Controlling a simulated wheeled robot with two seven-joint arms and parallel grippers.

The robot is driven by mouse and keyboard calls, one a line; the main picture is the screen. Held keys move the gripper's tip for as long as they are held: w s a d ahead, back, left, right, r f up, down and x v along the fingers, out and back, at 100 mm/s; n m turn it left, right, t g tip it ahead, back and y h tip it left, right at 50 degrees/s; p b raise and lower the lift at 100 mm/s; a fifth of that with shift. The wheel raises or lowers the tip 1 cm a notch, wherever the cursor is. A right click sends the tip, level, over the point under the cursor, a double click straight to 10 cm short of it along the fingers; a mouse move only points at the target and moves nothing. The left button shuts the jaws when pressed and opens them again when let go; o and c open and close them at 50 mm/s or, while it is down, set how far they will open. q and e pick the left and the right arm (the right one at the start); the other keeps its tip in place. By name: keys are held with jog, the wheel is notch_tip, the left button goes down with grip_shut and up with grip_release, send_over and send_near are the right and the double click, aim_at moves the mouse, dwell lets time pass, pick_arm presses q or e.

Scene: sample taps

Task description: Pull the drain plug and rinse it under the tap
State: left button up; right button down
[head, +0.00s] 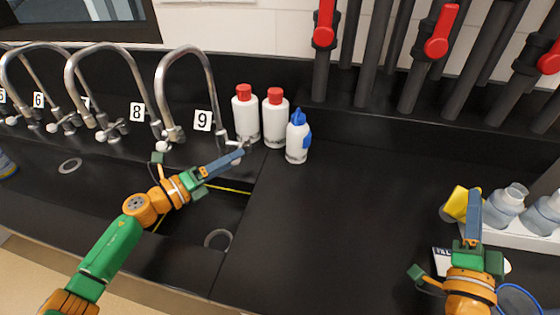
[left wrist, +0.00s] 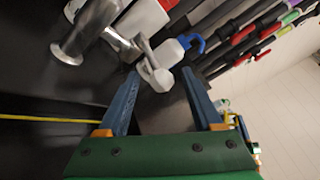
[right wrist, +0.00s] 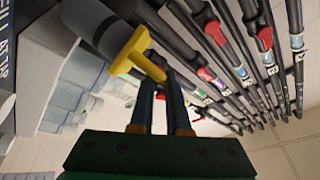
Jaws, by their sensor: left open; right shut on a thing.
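My right gripper (head: 474,203) is shut on a yellow T-shaped piece, seemingly the drain plug (head: 457,204), held at the right above the counter. In the right wrist view the plug (right wrist: 138,52) sits at the fingertips, its stem between them. My left gripper (head: 238,156) is open at the small lever of tap 9 (head: 205,85). In the left wrist view the grey tap lever (left wrist: 152,65) shows between the open fingers; whether they touch it is unclear. The sink's drain ring (head: 218,239) lies below my left arm.
Two white bottles with red caps (head: 244,114) (head: 275,117) and a blue-topped bottle (head: 298,137) stand just right of tap 9. A white tray (head: 528,238) with clear bottles is at the right. Pipes with red valve handles (head: 437,47) stand behind. The middle counter (head: 340,220) is clear.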

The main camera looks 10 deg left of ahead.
pick_arm(q)
jog(key=v, duration=0.7)
jog(key=shift+s+a, duration=0.2)
jog(key=shift+s, duration=0.1)
jog(key=shift+r, duration=0.1)
